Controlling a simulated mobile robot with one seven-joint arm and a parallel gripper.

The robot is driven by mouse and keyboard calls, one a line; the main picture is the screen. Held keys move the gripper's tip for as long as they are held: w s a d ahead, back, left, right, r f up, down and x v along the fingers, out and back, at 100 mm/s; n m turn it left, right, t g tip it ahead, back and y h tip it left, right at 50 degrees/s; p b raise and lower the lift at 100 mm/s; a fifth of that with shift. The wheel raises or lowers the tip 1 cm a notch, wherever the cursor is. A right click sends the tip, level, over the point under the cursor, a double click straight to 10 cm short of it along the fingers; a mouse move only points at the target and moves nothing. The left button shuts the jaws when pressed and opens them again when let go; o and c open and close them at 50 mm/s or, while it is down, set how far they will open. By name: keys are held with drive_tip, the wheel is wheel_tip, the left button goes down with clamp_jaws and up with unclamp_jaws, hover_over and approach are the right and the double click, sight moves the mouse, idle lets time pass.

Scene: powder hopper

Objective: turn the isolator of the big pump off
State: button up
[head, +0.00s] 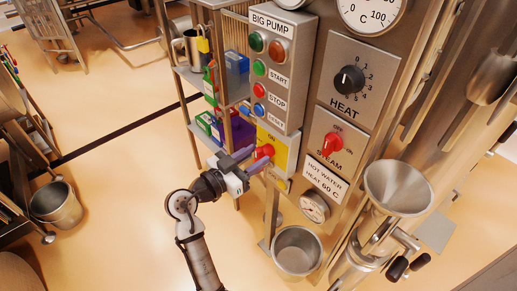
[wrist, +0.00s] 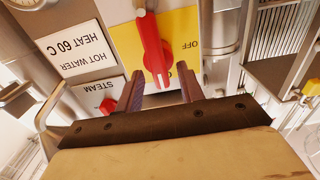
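The big pump's isolator is a red handle (head: 264,151) on a yellow plate (head: 290,148), below the grey box labelled BIG PUMP (head: 272,60). In the wrist view the red handle (wrist: 152,45) runs up and down the picture on the yellow plate (wrist: 186,42), where OFF reads upside down at the right. My gripper (head: 254,160) is at the handle in the head view. In the wrist view my gripper (wrist: 160,80) is open, its two dark fingers apart to either side of the handle's near end. Gaps show beside the handle; its depth between the fingers is unclear.
A red STEAM knob (head: 331,143) and black HEAT knob (head: 349,79) are on the panel to the right. A shelf rack (head: 226,100) with boxes stands left of the plate. A metal bucket (head: 298,250) is below.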

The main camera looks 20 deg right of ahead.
drive_tip(key=shift+x, duration=1)
drive_tip(key=c, duration=0.6)
